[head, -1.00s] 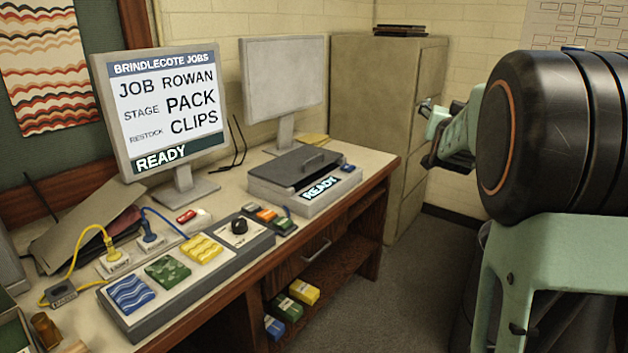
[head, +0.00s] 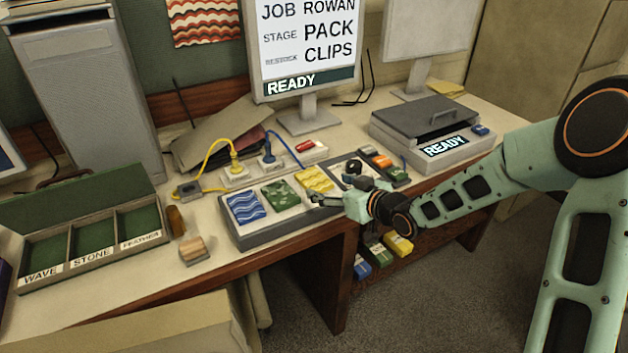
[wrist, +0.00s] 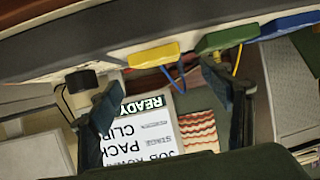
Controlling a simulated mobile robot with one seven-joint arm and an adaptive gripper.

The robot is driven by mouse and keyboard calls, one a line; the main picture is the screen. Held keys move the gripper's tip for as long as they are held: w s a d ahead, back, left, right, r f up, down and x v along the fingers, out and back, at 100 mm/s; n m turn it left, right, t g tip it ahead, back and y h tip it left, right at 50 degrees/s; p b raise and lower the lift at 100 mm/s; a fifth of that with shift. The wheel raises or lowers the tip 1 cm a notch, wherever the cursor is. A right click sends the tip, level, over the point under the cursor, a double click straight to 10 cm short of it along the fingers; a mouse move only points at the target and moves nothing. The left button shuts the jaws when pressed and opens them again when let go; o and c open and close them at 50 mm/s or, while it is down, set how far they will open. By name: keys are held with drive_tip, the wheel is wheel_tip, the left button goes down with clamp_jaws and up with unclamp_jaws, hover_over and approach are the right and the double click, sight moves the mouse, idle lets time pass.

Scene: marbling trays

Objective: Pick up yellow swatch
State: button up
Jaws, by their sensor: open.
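The yellow swatch (head: 316,179) with a wavy pattern lies on the grey sloped panel (head: 262,238), right of the green swatch (head: 281,195) and the blue swatch (head: 246,207). My gripper (head: 318,199) is open at the panel's front edge, just in front of the yellow swatch. In the upside-down wrist view, the yellow swatch (wrist: 154,54) shows edge-on ahead of my gripper (wrist: 163,82), between the lines of its two spread fingers. Nothing is between the fingers. I cannot tell whether a fingertip touches the panel.
A black knob (head: 352,168) stands right of the yellow swatch. Yellow and blue cables run behind the panel to plugs (head: 236,172). A compartment tray (head: 92,257) and a wooden-handled block (head: 193,249) lie left. A lidded box (head: 432,135) stands right.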

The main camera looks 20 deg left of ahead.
sight(314, 179)
drive_tip(key=x, duration=0.7)
drive_tip(key=shift+w+a+p, duration=0.15)
drive_tip(key=shift+w+p, duration=0.15)
drive_tip(key=shift+p, duration=0.05)
drive_tip(key=c, duration=1.2)
